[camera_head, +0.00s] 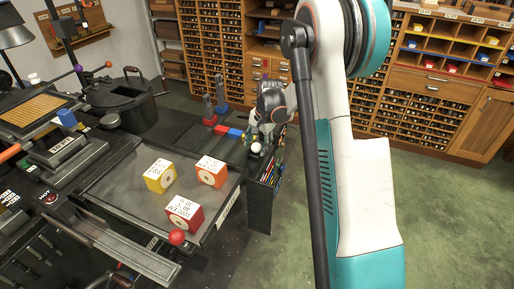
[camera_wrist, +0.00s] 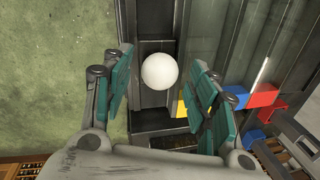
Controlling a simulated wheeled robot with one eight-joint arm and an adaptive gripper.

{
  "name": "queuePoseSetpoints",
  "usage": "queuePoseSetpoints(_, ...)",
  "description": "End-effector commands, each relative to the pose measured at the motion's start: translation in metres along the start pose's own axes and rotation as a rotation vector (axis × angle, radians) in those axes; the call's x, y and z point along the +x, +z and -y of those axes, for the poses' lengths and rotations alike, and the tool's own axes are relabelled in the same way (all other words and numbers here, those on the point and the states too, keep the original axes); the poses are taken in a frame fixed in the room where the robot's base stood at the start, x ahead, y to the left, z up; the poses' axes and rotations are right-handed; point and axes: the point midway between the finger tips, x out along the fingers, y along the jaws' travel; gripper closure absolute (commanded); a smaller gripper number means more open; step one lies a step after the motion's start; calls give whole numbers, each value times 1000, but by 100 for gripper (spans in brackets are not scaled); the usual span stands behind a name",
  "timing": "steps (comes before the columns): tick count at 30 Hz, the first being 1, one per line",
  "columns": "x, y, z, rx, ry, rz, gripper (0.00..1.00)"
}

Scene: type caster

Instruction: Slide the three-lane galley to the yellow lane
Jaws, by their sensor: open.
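A white ball knob (camera_wrist: 160,71) sits on a dark slide in the wrist view; it also shows in the head view (camera_head: 256,148). I take it to be the handle of the three-lane galley. My gripper (camera_wrist: 159,62) is open, with a teal-padded finger on each side of the knob and visible gaps to both. A yellow patch (camera_wrist: 182,108) shows beside the knob, partly hidden by the right finger. A red block (camera_head: 222,129) and a blue block (camera_head: 235,132) lie left of my gripper (camera_head: 263,138) in the head view.
A grey tray table (camera_head: 125,195) at left holds a yellow block (camera_head: 160,175), an orange block (camera_head: 211,171) and a red block (camera_head: 185,212), all labelled. A black pot (camera_head: 122,100) stands behind it. Green floor (camera_head: 440,215) is clear at right. Wooden cabinets line the back.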

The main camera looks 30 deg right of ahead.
Motion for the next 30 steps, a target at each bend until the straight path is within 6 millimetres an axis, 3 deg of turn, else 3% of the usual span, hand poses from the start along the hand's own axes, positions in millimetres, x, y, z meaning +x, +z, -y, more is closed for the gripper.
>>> queuePoseSetpoints(12, 8, 0, 0, 0, 0, 0, 46)
queuePoseSetpoints(19, 8, 0, 0, 0, 0, 0, 98)
queuePoseSetpoints(25, 9, 1, 7, -1, 0, 0, 100)
queuePoseSetpoints(30, 16, 9, 47, -6, -1, 0, 100)
